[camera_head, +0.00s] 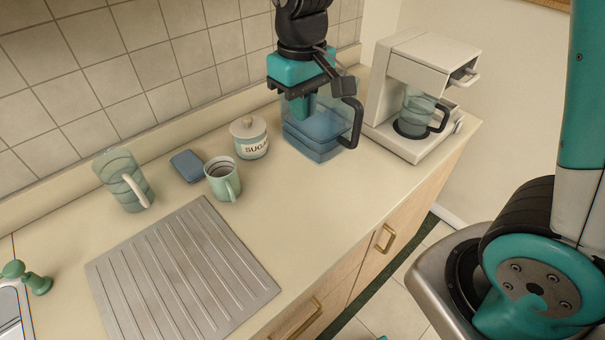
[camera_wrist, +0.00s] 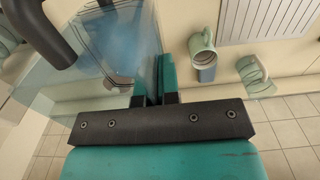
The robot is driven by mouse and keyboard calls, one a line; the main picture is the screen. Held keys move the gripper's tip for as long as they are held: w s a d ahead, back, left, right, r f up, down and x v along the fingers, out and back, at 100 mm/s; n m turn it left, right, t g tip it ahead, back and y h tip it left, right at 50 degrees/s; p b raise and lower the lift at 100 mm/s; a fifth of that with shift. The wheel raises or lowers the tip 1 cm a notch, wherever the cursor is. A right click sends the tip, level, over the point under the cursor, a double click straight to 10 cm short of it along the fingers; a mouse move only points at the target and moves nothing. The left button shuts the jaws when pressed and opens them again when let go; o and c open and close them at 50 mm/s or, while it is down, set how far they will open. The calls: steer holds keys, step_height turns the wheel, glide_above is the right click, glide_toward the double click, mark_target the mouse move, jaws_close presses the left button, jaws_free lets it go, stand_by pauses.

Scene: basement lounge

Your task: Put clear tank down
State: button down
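The clear tank (camera_head: 330,125) is a see-through box with bluish water and a black handle on its right. It looks upright over the back of the counter, beside the coffee maker; I cannot tell whether its base touches the counter. My gripper (camera_head: 303,108) points down at the tank's left side, its teal fingers close together at the tank wall. In the wrist view the tank (camera_wrist: 95,50) fills the upper left, and my gripper's fingers (camera_wrist: 162,68) have the wall's edge between them.
The coffee maker (camera_head: 405,90) with its carafe (camera_head: 417,112) stands right of the tank. To the left are a sugar jar (camera_head: 249,138), a green mug (camera_head: 222,180), a blue block (camera_head: 187,166), a pitcher (camera_head: 122,180) and a ribbed drainboard (camera_head: 180,270). The counter in front of the tank is clear.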

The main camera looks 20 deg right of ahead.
step_height(320, 180, down, 19)
steer(key=p, duration=0.3)
steer(key=shift+f+p, duration=0.2)
steer(key=shift+p, duration=0.15)
steer(key=shift+f, duration=0.1)
steer(key=shift+f, duration=0.15)
steer(key=c, duration=1.3)
jaws_free()
steer(key=shift+c, duration=0.2)
